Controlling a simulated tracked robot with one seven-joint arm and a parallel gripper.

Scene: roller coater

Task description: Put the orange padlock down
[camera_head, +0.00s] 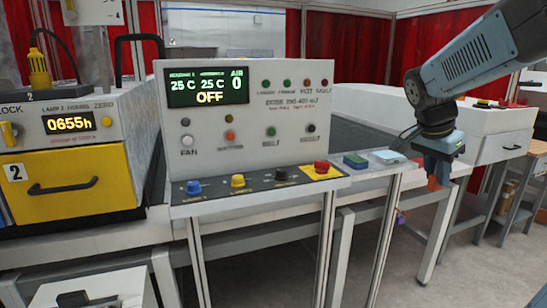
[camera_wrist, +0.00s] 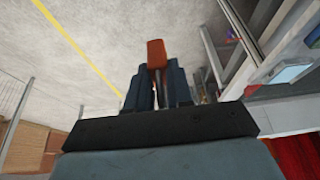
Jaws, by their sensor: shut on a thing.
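My gripper (camera_head: 438,164) hangs at the right, pointing down beside the front edge of the bench. In the wrist view, the two dark blue fingers of my gripper (camera_wrist: 160,78) are shut on the orange padlock (camera_wrist: 156,53). Its orange body sticks out beyond the fingertips and a grey shackle shows between them. In the head view only a small orange part of the padlock (camera_head: 433,184) shows below the fingers. The padlock is held in the air, with grey floor behind it.
A control panel (camera_head: 250,115) with a row of knobs stands at centre. A green-and-blue block (camera_head: 355,161) and a light blue item (camera_head: 389,157) lie on the ledge right of it. A yellow drawer (camera_head: 70,183) is at left. Metal bench legs stand below; open floor lies beyond.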

